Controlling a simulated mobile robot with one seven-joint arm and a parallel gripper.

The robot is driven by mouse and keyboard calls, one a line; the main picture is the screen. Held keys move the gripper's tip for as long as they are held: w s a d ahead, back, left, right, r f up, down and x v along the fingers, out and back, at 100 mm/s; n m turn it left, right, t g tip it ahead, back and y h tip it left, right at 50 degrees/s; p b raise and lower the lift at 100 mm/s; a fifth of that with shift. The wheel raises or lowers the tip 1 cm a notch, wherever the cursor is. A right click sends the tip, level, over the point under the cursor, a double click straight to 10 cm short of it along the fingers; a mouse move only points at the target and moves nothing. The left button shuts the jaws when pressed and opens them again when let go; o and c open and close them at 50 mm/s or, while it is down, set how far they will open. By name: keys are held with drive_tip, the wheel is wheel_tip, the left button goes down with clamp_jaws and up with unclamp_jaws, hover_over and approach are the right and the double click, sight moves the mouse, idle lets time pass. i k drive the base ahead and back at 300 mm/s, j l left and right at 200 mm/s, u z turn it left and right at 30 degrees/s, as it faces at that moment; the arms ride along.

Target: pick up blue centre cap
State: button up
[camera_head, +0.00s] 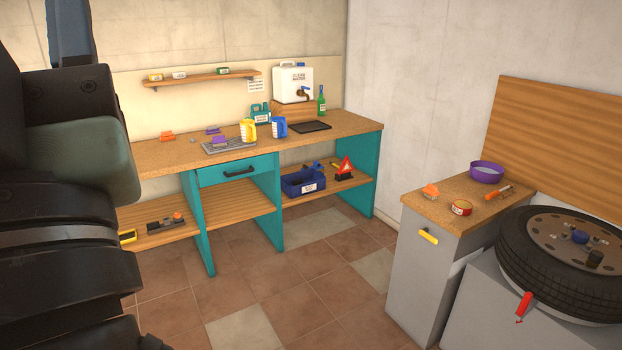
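A small blue piece, which looks like the blue centre cap (580,237), sits at the middle of the brownish wheel rim. The rim belongs to a black tyre (530,262) lying flat at the right of the view. A small dark cylinder (594,258) stands on the rim just in front of the blue piece. Dark parts of my own arm fill the left edge of the view, far from the wheel. My gripper's fingers do not show.
A grey cabinet (420,270) left of the wheel carries a purple bowl (486,172), a red tin (461,208) and orange items. A red-handled tool (523,305) is by the tyre's front edge. A teal workbench (262,205) stands behind. The tiled floor between is clear.

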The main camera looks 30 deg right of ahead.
sight(581, 236)
drive_tip(key=z, duration=1.15)
drive_tip(key=i+z, duration=0.15)
drive_tip(key=z, duration=0.3)
drive_tip(key=i+z, duration=0.15)
drive_tip(key=z, duration=0.3)
drive_tip(key=i+j+z, duration=0.15)
drive_tip(key=z, duration=0.3)
